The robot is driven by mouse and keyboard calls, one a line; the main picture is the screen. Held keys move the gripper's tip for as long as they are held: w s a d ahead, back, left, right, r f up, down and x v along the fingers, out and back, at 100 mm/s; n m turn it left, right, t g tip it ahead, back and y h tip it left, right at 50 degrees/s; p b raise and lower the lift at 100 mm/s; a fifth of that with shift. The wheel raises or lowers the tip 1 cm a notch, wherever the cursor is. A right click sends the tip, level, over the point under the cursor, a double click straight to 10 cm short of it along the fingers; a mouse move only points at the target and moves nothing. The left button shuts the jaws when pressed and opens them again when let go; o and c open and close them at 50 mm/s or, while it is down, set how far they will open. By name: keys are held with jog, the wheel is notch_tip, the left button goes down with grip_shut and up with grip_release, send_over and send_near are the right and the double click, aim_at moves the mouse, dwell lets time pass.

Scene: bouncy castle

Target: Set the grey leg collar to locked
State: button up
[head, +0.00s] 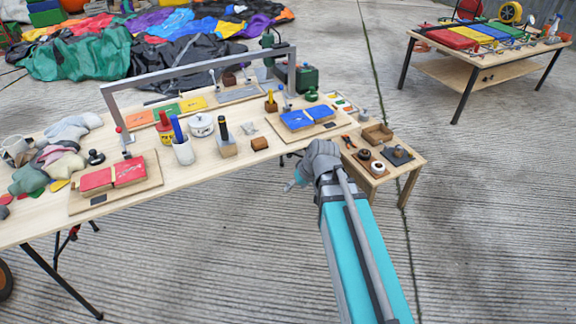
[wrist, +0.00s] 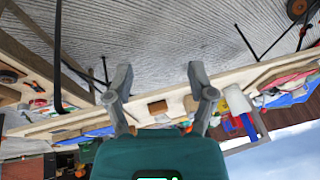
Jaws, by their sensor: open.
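I cannot make out the grey leg collar for certain in either view. The long wooden work table (head: 230,172) stands on dark folding legs (head: 62,282); a small red part (head: 74,232) shows by the legs under its left end. My gripper (head: 289,186) is beside the table's front edge near its right end, pointing left. In the wrist view, which is upside down, the fingers of my gripper (wrist: 158,80) are spread apart with nothing between them. Beyond them are the table's edge and dark legs (wrist: 245,40), too small to show a collar.
A grey metal frame (head: 200,68) stands on the table among red and blue pads, cups and tools. A small side table (head: 412,172) is right of my gripper. Another table (head: 480,68) stands at the back right. Bare concrete floor (head: 220,270) lies in front.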

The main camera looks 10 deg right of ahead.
jog(key=w+a+f+n+t+y+b, duration=0.2)
jog(key=w+f+t+y+b, duration=0.1)
jog(key=w+f+b, duration=0.6)
jog(key=m+t+h+b, duration=0.1)
jog(key=t+b, duration=1)
jog(key=b, duration=1.6)
send_near(290, 157)
jog(key=s, duration=0.3)
jog(key=shift+d+r, duration=0.1)
jog(key=shift+d, duration=0.4)
jog(key=shift+w, duration=0.1)
jog(key=x, duration=1.3)
jog(key=shift+w, duration=0.3)
grip_shut()
